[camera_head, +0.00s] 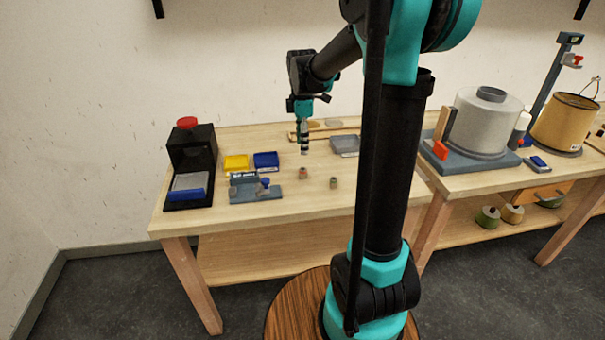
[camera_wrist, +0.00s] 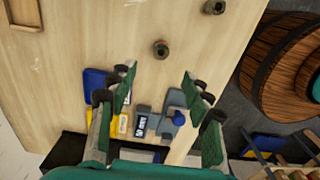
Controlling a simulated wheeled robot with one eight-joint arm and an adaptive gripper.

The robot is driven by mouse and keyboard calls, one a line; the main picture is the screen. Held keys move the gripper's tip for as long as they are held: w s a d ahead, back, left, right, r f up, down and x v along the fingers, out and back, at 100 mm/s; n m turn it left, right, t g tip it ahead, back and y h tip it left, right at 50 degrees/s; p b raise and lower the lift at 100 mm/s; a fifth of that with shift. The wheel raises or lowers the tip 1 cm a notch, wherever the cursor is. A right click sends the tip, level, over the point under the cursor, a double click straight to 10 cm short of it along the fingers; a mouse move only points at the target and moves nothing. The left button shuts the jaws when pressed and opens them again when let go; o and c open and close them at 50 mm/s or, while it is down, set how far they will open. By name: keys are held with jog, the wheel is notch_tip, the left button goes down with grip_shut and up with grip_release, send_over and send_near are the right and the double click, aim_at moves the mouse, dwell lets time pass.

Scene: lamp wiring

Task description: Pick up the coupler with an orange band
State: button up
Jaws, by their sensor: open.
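Two small couplers stand apart on the left workbench. The left one (camera_head: 303,173) looks reddish in the head view; the right one (camera_head: 333,183) looks grey-green. In the wrist view, one coupler (camera_wrist: 161,49) lies just beyond the space between my fingertips, and the other (camera_wrist: 214,6) is at the top edge. The bands are too small to make out clearly, so I cannot be sure which is orange. My gripper (camera_head: 304,148) hangs above the bench behind the couplers, pointing down. In the wrist view my gripper (camera_wrist: 158,88) is open, with nothing between its fingers.
A grey-blue fixture (camera_head: 250,193), a yellow bin (camera_head: 236,162) and a blue bin (camera_head: 266,160) stand left of the couplers. A black box with a red button (camera_head: 190,146) is at the far left. A grey tray (camera_head: 345,145) is at the back. Bench around the couplers is clear.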

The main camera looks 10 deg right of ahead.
aim_at(303, 169)
notch_tip(303, 169, down, 11)
jog(key=shift+d+f, duration=0.1)
jog(key=shift+d, duration=0.05)
dwell(0.4)
jog(key=c, duration=1)
jog(key=shift+c, duration=0.2)
